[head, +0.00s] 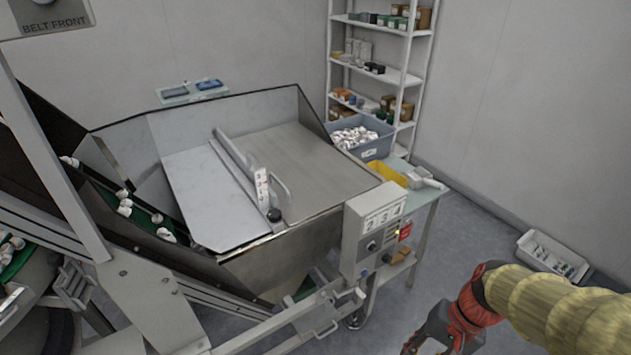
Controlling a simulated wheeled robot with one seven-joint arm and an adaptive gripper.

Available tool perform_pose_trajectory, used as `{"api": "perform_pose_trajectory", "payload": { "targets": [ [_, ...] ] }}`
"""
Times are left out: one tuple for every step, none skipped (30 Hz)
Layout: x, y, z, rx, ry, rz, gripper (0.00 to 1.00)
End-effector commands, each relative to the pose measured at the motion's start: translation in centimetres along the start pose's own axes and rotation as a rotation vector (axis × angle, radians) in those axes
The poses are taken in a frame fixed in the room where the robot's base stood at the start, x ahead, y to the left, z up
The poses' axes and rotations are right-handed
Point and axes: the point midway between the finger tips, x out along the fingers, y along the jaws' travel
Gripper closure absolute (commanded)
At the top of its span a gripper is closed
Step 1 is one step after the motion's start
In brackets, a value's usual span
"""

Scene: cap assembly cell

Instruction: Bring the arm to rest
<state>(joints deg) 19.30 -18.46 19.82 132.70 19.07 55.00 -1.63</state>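My arm, in a yellow ribbed sleeve with a red and black wrist, reaches in from the right edge of the head view. My gripper (428,343) is at the bottom edge, to the right of the machine and over the grey floor. It is dark and partly cut off by the frame. I see nothing in its visible part, and its fingertips are too hidden to tell whether it is open or shut.
A metal hopper (290,155) with a control box (370,232) stands left of my gripper. A side table (431,197) bears a grey bin (374,147) of white caps and a yellow tray (385,174). A white crate (527,245) is on the floor at right. Shelves (392,75) stand behind.

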Motion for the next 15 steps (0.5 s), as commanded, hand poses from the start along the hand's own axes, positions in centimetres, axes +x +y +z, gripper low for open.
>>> {"api": "perform_pose_trajectory", "payload": {
  "targets": [
    [-2.2,-0.1,0.2,-0.076,0.075,0.047,0.74],
    [-3.3,0.1,0.3,-0.119,0.117,0.076,0.74],
    [-4.8,0.1,0.5,-0.175,0.172,0.11,0.74],
    [-6.0,0.0,0.6,-0.215,0.214,0.133,0.74],
    [-7.1,-0.1,0.7,-0.257,0.255,0.154,0.74],
    [-8.7,-0.3,1.0,-0.31,0.31,0.178,0.74],
    [-9.7,-0.6,1.2,-0.347,0.347,0.192,0.74],
    [-10.8,-0.9,1.6,-0.381,0.383,0.201,0.74],
    [-12.1,-1.4,2.1,-0.42,0.425,0.208,0.74],
    [-13.0,-1.9,2.5,-0.446,0.456,0.208,0.74],
    [-13.8,-2.4,2.9,-0.468,0.483,0.202,0.74],
    [-14.8,-3.1,3.4,-0.492,0.515,0.191,0.74],
    [-15.5,-3.6,3.8,-0.509,0.537,0.182,0.74],
    [-16.2,-4.1,4.1,-0.523,0.557,0.174,0.74],
    [-16.8,-4.7,4.5,-0.542,0.576,0.165,0.74]
  ]
}}
